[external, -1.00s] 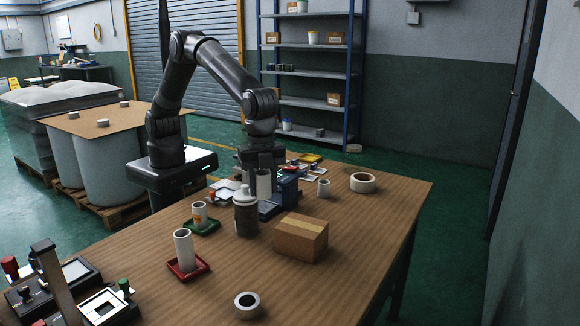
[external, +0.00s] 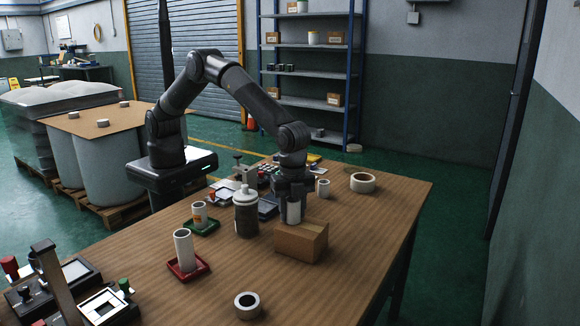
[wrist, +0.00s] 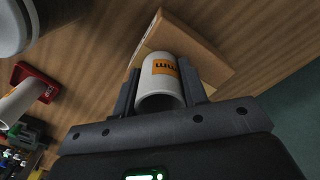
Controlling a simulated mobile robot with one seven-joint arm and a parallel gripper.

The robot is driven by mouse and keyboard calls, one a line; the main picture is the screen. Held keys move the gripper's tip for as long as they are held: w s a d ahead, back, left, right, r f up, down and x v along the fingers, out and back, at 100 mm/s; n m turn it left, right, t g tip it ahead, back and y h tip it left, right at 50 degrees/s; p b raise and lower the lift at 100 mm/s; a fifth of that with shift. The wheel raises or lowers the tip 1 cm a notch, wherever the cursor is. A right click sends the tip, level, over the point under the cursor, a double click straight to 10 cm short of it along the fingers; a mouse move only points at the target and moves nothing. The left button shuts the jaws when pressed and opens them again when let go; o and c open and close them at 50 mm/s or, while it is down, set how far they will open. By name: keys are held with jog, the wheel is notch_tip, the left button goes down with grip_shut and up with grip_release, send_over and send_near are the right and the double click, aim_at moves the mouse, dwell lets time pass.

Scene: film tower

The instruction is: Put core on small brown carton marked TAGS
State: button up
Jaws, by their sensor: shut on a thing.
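My gripper (external: 292,200) is shut on a white core (external: 294,211) and holds it upright over the rear part of the brown carton (external: 301,241). In the wrist view my gripper (wrist: 163,80) has a finger on each side of the core (wrist: 158,88), which bears an orange label with dark marks. The carton (wrist: 200,45) lies just beyond the core there. I cannot tell whether the core's lower end touches the carton's top. No TAGS marking can be read on the carton.
A grey bottle with a white top (external: 246,215) stands left of the carton. White tubes stand on a red tray (external: 188,270) and a green tray (external: 201,227). A tape roll (external: 247,305) lies in front, another (external: 363,182) behind. The table right of the carton is clear.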

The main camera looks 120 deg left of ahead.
jog(key=shift+f, duration=0.15)
jog(key=o, duration=1)
jog(key=shift+c, duration=0.2)
notch_tip(320, 180, up, 12)
jog(key=s+a+r+n+t, duration=0.15)
jog(key=s+a+r, duration=0.25)
jog(key=s+r, duration=0.55)
jog(key=s+a+r+n+t, duration=0.1)
jog(key=s+a+r+n, duration=0.15)
jog(key=s+r, duration=0.7)
jog(key=s+a+f+n+t, duration=0.1)
jog(key=s+a+f, duration=0.1)
jog(key=s, duration=1.2)
jog(key=s+a+f+n+t, duration=0.2)
jog(key=s+a+f, duration=0.1)
jog(key=s, duration=1.1)
jog(key=shift+a+f, duration=0.2)
jog(key=shift+f, duration=0.5)
